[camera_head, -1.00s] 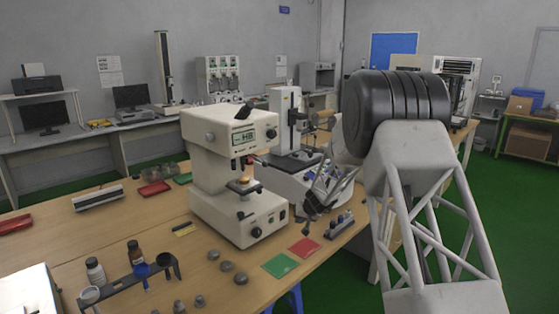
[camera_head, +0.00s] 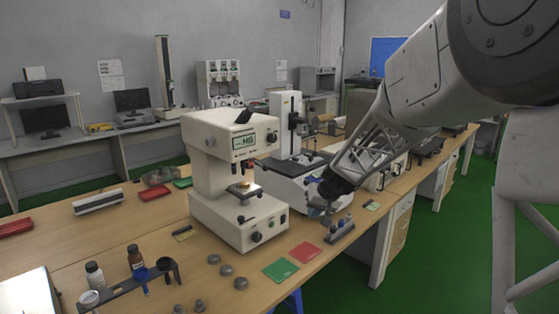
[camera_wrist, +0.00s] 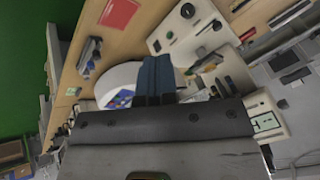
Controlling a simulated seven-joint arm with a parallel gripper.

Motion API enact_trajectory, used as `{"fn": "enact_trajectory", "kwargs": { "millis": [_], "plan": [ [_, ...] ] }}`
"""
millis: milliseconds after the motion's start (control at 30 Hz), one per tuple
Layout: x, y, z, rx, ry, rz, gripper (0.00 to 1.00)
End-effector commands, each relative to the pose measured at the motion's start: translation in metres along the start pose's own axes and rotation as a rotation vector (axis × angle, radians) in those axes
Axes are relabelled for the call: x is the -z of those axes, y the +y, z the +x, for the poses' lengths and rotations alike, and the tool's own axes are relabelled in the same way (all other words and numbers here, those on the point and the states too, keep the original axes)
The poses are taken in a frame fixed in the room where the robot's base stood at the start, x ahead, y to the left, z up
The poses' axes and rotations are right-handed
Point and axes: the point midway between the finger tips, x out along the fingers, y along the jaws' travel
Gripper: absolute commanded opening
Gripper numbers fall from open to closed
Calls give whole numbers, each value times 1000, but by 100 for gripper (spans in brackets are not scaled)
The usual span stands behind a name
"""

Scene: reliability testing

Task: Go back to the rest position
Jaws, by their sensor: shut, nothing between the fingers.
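My gripper (camera_head: 318,207) is at the end of my arm, which reaches in from the right in the head view. It is low over the wooden table, in front of the second white machine (camera_head: 290,182) and close to a small grey holder (camera_head: 340,231). In the wrist view the two blue-grey fingers of my gripper (camera_wrist: 155,72) are together, with nothing seen between them. My forearm and wrist hide part of the table's far right side.
A white hardness tester (camera_head: 238,165) stands left of my gripper. A green mat (camera_head: 280,269), a red mat (camera_head: 304,252) and grey discs (camera_head: 241,283) lie in front. A bottle rack (camera_head: 128,288) is at front left. The red mat shows in the wrist view (camera_wrist: 118,13).

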Motion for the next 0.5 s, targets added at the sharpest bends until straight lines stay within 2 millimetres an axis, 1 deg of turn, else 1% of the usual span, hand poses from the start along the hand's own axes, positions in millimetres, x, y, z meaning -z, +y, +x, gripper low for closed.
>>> {"fn": "enact_trajectory", "kwargs": {
  "millis": [33,100,267,500],
  "plan": [
    [-9,-4,-13,-5,-4,-3,0],
    [-22,-7,-28,-13,-12,-2,0],
    [-55,-14,-59,-33,-33,-2,0],
    [-105,-23,-102,-70,-61,2,0]
  ]
}}
